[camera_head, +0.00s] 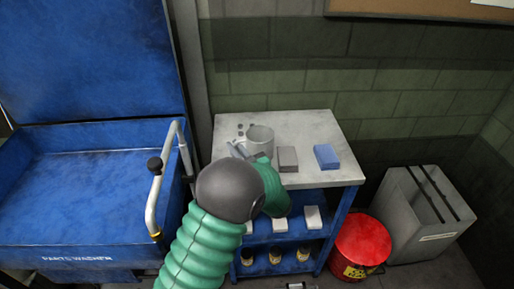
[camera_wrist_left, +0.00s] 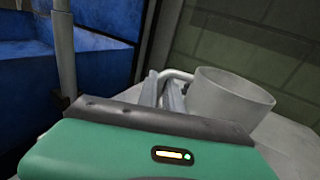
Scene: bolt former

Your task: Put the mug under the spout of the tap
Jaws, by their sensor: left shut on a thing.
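A pale grey mug (camera_head: 260,139) stands upright on the white top of the small blue shelf unit (camera_head: 308,130). My left gripper (camera_head: 240,150) reaches in over the shelf top and is shut on the mug's handle side; in the left wrist view its fingers (camera_wrist_left: 171,94) meet the handle at the left of the mug (camera_wrist_left: 232,98). The tap (camera_head: 160,180) is a bent metal pipe with a dark knob at the right edge of the blue parts washer, left of the shelf. Its pipe also shows in the left wrist view (camera_wrist_left: 66,50). My right gripper is out of view.
The blue parts washer basin (camera_head: 80,190) is at the left, with its lid raised. A grey box (camera_head: 287,158) and a blue box (camera_head: 327,156) stand right of the mug. A red bin (camera_head: 360,240) and a grey slotted bin (camera_head: 420,210) stand on the floor at right.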

